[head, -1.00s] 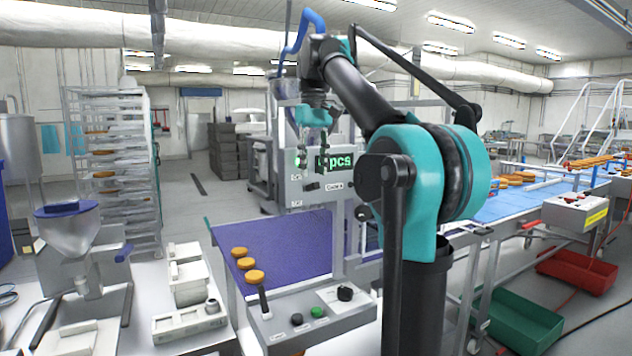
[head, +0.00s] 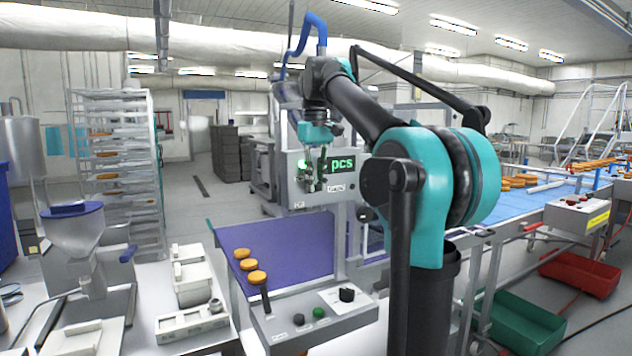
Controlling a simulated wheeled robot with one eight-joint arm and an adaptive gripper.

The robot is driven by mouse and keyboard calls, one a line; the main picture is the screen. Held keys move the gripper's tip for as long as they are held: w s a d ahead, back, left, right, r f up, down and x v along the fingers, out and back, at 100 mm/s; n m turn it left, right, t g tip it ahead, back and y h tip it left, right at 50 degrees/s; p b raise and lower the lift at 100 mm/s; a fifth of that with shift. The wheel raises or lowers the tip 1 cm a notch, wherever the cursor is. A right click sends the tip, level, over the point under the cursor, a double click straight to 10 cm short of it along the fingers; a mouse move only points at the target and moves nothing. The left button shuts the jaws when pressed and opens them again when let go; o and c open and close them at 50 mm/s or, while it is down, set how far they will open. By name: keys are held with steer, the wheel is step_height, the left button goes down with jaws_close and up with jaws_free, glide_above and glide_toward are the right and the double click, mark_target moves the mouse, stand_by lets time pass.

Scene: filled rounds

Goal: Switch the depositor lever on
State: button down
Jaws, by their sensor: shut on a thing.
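The depositor's grey control box (head: 293,200) with a green "pcs" display (head: 342,165) stands behind the purple belt. My gripper (head: 311,188) is in front of the left half of the box and covers part of the display. Its fingers are close together, pointing down, and shut on the small dark depositor lever at the box front. The lever is almost wholly hidden by the fingers, so its exact position is not clear.
A lower console (head: 310,325) with a black stick, a green button and a black knob stands in front. Orange rounds (head: 245,264) lie on the purple belt (head: 300,245). A blue pipe (head: 300,35) rises above the box. A hopper (head: 76,238) stands at left.

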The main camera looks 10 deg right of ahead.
steer(key=shift+w+a+r+g+h, duration=0.1)
steer(key=shift+w+r+g+h, duration=0.1)
steer(key=shift+g, duration=0.3)
steer(key=shift+w+r+g+h, duration=0.1)
steer(key=shift+w+g, duration=0.05)
steer(key=shift+g, duration=0.35)
steer(key=c, duration=1.5)
jaws_free()
steer(key=shift+r, duration=0.1)
steer(key=shift+w+a+r, duration=0.1)
steer(key=shift+w+r, duration=0.1)
steer(key=shift+r, duration=1)
steer(key=shift+w+a+r, duration=0.1)
steer(key=shift+w+r, duration=0.1)
steer(key=shift+r, duration=1)
steer(key=shift+w+r, duration=0.2)
steer(key=shift+r, duration=1)
